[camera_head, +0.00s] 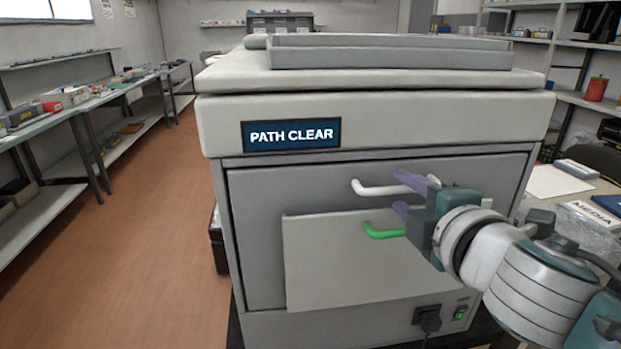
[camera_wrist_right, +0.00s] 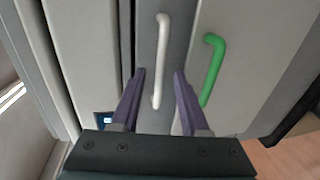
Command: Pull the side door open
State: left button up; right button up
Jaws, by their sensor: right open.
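The grey machine (camera_head: 380,108) fills the middle of the head view. Its front has a large dark grey panel (camera_head: 255,210) with a white bar handle (camera_head: 372,190), and a smaller, lighter panel (camera_head: 330,275) with a green handle (camera_head: 380,233). Both panels look closed; I cannot tell which one is the side door. My right gripper (camera_head: 398,192) is open, its purple fingers pointing at the panels. In the right wrist view, the white handle (camera_wrist_right: 161,60) lies between the open fingers (camera_wrist_right: 159,72); the green handle (camera_wrist_right: 213,68) lies outside the right-hand finger. My left gripper is not in view.
A sign on the machine reads "PATH CLEAR" (camera_head: 291,135). A plug (camera_head: 428,318) and a green switch (camera_head: 460,313) sit low on the front. A bench with a "MEDIA" box (camera_head: 592,212) stands close on the right. The floor (camera_head: 150,250) to the left is free.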

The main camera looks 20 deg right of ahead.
jog(key=shift+w+d, duration=0.1)
jog(key=shift+w, duration=0.4)
jog(key=shift+f, duration=0.1)
grip_shut()
dwell(1.1)
